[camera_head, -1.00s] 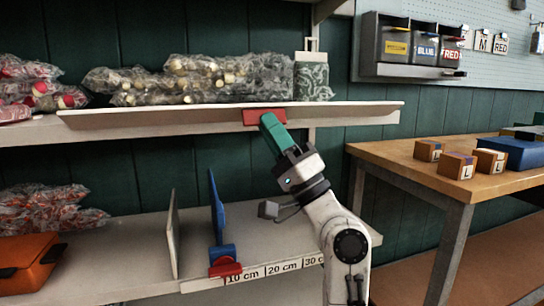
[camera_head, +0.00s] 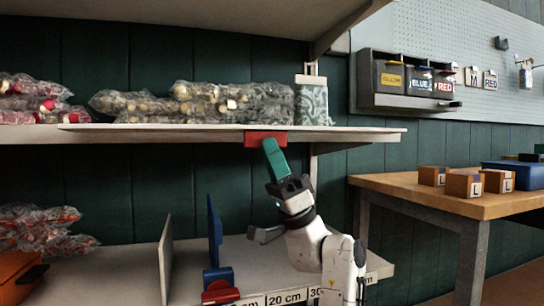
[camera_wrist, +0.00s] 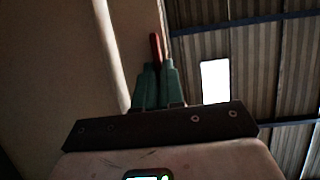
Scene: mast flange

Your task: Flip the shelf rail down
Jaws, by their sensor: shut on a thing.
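The shelf rail (camera_head: 190,130) is a long pale strip along the front of the upper shelf. It looks nearly edge-on in the head view, so its exact tilt is hard to tell. A red tab (camera_head: 265,137) is at its front, right of the middle. My gripper (camera_head: 272,150) reaches up from below with its green fingers at the tab. In the wrist view the fingers (camera_wrist: 157,72) are closed on the red tab (camera_wrist: 155,45), and the pale rail or shelf underside fills the left.
Below are a blue upright divider (camera_head: 214,232), a pale divider (camera_head: 166,258) and an orange case (camera_head: 18,276). A wooden table (camera_head: 440,197) with small boxes is at the right.

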